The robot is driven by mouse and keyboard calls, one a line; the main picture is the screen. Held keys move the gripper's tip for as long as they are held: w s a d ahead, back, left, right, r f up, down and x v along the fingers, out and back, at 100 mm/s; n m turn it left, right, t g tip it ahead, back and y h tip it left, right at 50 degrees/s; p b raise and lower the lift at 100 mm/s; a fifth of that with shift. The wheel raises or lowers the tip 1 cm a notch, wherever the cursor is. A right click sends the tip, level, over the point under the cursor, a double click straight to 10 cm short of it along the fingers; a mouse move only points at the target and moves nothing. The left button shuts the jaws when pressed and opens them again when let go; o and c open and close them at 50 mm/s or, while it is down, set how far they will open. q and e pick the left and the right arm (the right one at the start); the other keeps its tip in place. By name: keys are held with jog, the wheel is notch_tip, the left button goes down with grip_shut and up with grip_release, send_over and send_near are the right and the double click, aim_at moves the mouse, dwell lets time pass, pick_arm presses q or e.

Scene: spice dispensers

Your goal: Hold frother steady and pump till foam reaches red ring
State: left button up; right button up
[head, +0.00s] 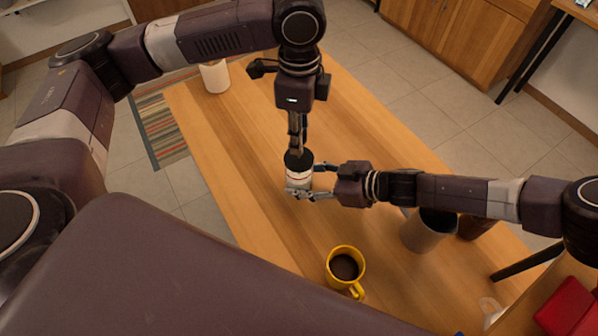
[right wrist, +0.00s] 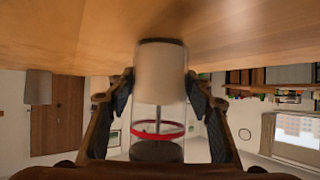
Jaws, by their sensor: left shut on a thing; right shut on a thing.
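The frother (head: 299,176) stands upright on the wooden table, a clear cylinder with a black lid. The right wrist view shows it upside down (right wrist: 160,75). White fills its table end, a short clear gap follows, then the red ring (right wrist: 160,129), with a thin rod inside and the dark lid beyond. The white stops short of the ring in this view. My right gripper (head: 306,181) is shut around the frother's body, one finger on each side. My left gripper (head: 297,140) points down just above the lid, shut on the plunger top, which its fingers mostly hide.
A yellow mug (head: 345,268) of dark liquid stands near the table's front edge. A grey container (head: 427,232) stands under my right forearm, with a brown one (head: 475,226) beside it. A white cylinder (head: 214,76) stands at the far left. The table between is clear.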

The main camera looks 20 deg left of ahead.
pick_arm(q)
jog(key=shift+r, duration=1.7)
jog(key=shift+f, duration=3.2)
jog(key=shift+r, duration=3.2)
send_over(299, 174)
jog(key=w+a, duration=0.1)
jog(key=w, duration=0.2)
jog(key=shift+a+f, duration=0.2)
jog(key=shift+f, duration=3)
jog(key=o, duration=1.1)
